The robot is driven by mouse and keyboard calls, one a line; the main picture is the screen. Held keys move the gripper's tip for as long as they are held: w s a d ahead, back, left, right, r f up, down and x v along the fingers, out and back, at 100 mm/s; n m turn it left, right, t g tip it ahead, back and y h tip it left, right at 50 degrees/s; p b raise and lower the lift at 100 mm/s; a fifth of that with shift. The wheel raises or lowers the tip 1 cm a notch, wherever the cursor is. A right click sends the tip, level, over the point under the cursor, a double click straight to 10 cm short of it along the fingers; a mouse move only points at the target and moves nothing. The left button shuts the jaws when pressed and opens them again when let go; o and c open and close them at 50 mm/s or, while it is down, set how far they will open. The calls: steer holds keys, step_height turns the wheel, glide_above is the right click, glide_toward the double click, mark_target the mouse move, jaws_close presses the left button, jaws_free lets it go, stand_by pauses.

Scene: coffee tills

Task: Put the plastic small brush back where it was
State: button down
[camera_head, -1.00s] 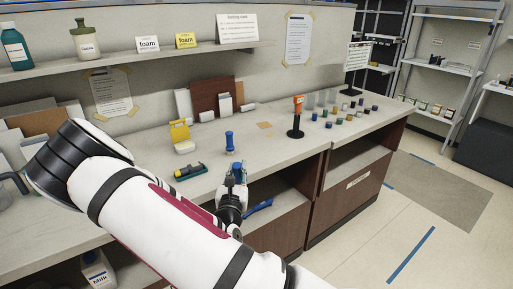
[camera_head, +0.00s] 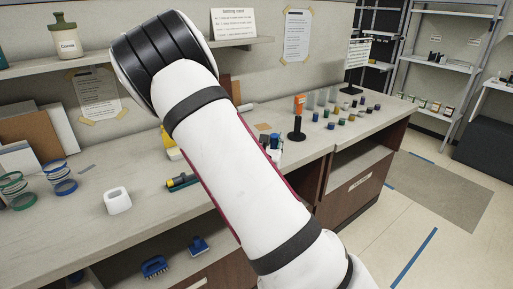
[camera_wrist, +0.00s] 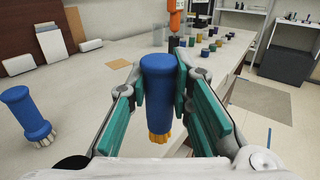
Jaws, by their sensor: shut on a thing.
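My gripper (camera_wrist: 160,92) is shut on a small brush (camera_wrist: 157,72) with a blue cylindrical handle. In the head view the gripper (camera_head: 271,145) is mostly hidden behind my arm, and the blue handle top (camera_head: 277,137) shows near the orange device. I cannot tell how far the bristles are above the counter. A second blue brush (camera_wrist: 27,113) stands on its bristles on the counter, left of the gripper in the wrist view. My arm hides it in the head view.
An orange-headed device on a black stand (camera_head: 297,118) and several small jars (camera_head: 343,122) stand to the right. A yellow-and-green tool (camera_head: 182,182) and a white container (camera_head: 117,200) are to the left. Blue scrub brushes (camera_head: 154,266) lie on the lower shelf.

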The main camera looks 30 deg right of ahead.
steer(key=shift+w+d+r, duration=0.2)
steer(key=shift+w+d, duration=0.05)
steer(key=shift+d, duration=0.15)
steer(key=shift+w+d+f+b, duration=0.3)
steer(key=shift+w+f, duration=0.55)
steer(key=shift+w, duration=1.75)
steer(key=shift+w+d+f+b, duration=0.1)
steer(key=shift+w+f+b, duration=0.55)
steer(key=shift+w, duration=1.95)
steer(key=shift+w+d+f+b, duration=0.2)
steer(key=shift+w+f, duration=0.8)
steer(key=shift+w, duration=1.6)
steer(key=shift+f, duration=0.1)
steer(key=c, duration=1.4)
jaws_free()
steer(key=shift+c, duration=0.2)
